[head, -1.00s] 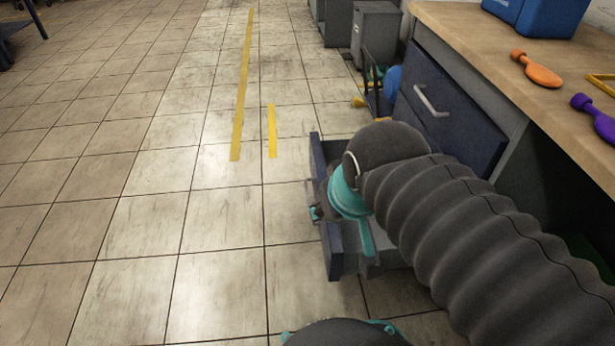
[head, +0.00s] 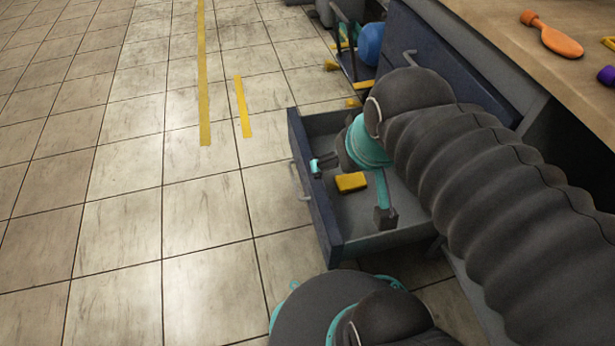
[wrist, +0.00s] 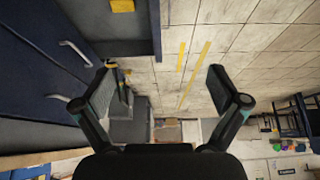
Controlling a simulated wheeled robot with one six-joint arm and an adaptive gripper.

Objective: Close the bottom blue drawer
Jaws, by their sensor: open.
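The bottom blue drawer (head: 318,205) is pulled out from the cabinet, its grey inside showing in the head view. A yellow block (head: 350,182) lies in it. In the wrist view a drawer edge (wrist: 157,25) and the yellow block (wrist: 122,5) show at the top. My gripper (head: 352,188) appears over the drawer, its teal and dark fingers apart, partly hidden by my arm. In the wrist view my gripper (wrist: 160,75) is open with nothing between its fingers. Whether a finger touches the drawer I cannot tell.
A blue upper drawer front (head: 445,60) with a handle is closed, below a wooden worktop (head: 490,22) bearing an orange paddle-shaped thing (head: 552,36). A blue ball (head: 370,44) and a dark rack stand behind. The tiled floor (head: 110,220) at left is clear.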

